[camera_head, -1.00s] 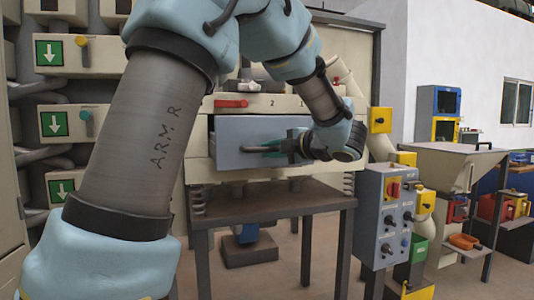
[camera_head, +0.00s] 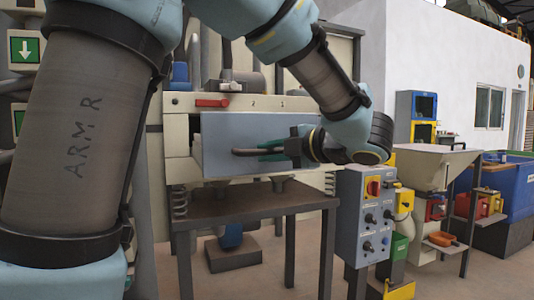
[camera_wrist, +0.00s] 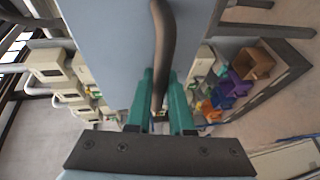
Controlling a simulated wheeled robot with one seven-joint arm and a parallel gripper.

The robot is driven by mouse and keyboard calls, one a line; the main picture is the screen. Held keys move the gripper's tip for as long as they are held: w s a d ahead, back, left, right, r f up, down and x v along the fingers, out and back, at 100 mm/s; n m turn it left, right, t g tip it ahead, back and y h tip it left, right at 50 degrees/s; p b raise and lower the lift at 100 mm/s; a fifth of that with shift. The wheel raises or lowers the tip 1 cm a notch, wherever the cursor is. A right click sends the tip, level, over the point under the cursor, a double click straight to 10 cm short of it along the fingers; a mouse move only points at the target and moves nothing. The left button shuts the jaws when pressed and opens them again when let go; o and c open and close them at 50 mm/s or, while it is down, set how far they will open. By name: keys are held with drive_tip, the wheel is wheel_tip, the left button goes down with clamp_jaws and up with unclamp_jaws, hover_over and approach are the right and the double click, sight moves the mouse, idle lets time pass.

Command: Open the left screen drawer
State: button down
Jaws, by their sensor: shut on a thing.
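The screen drawer has a blue-grey front (camera_head: 225,138) and sits in a cream machine housing (camera_head: 180,172) on a dark stand. Its front stands out from the housing, with a dark gap at its left side. A dark bar handle (camera_head: 243,152) runs across the front. My gripper (camera_head: 275,152), with green fingers, is shut on the handle. In the wrist view the handle (camera_wrist: 163,45) passes between the two green fingers of my gripper (camera_wrist: 165,95), against the drawer front (camera_wrist: 108,45). The drawer's inside is hidden.
A red lever (camera_head: 212,103) is on the housing above the drawer. A grey control box (camera_head: 365,215) with knobs stands close at right, with a hopper (camera_head: 425,165) beyond it.

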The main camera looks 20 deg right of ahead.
drive_tip(key=c, duration=0.8)
unclamp_jaws()
drive_tip(key=v, duration=1)
drive_tip(key=shift+s+d, duration=0.25)
drive_tip(key=shift+s, duration=0.05)
